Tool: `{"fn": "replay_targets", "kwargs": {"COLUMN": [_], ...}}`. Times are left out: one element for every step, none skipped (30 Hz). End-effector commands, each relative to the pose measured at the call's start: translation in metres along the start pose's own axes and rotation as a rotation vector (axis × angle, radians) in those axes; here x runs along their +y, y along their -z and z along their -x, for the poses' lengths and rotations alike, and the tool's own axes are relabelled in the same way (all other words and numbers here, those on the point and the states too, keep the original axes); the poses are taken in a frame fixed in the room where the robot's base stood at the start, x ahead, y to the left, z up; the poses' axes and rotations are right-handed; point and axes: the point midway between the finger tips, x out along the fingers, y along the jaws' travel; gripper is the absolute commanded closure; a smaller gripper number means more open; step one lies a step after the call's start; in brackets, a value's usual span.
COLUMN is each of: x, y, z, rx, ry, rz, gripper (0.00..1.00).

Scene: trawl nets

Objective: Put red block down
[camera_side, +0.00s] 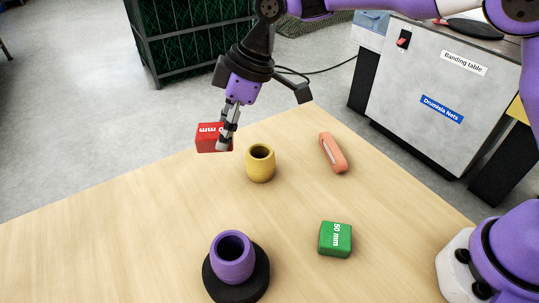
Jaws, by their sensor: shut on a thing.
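The red block (207,138) has white lettering on its face and shows at the far left edge of the wooden table. My gripper (226,139) reaches down from above and is shut on the red block. The fingers cover the block's right side. I cannot tell from this view whether the block touches the table (120,225) or hangs just above it.
A yellow cup (260,168) stands just right of my gripper. An orange-pink tool (333,153) lies farther right. A green block (335,239) and a purple cup (232,263) on a black round base (257,284) are nearer. The table's left part is clear.

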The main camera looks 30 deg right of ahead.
Motion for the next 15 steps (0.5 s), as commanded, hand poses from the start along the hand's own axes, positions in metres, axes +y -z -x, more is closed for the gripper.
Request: {"fn": "replay_targets", "kwargs": {"x": [0.008, 0.011, 0.016, 0.019, 0.021, 0.024, 0.025, 0.027, 0.029, 0.032, 0.035, 0.041, 0.047, 0.053, 0.062], "y": [-0.014, -0.021, -0.031, -0.038, -0.044, -0.052, -0.057, -0.061, -0.066, -0.07, -0.073, -0.079, -0.083, -0.087, -0.093], "z": [0.009, 0.013, 0.018, 0.021, 0.024, 0.027, 0.029, 0.03, 0.031, 0.031, 0.03, 0.028, 0.025, 0.023, 0.019], "rx": [0.001, 0.002, 0.003, 0.002, 0.001, 0.001, 0.0, -0.001, -0.002, -0.003, -0.004, -0.006, -0.005, -0.006, -0.006], "ry": [-0.026, -0.04, -0.059, -0.073, -0.085, -0.099, -0.108, -0.116, -0.124, -0.128, -0.13, -0.132, -0.133, -0.134, -0.133], "rz": [-0.059, -0.09, -0.13, -0.158, -0.181, -0.209, -0.225, -0.24, -0.255, -0.262, -0.268, -0.275, -0.277, -0.278, -0.279], "gripper": [0.83, 0.83, 0.83, 0.83, 0.83, 0.83, 0.83, 0.83, 0.83, 0.83, 0.83, 0.83, 0.83, 0.83, 0.83]}}
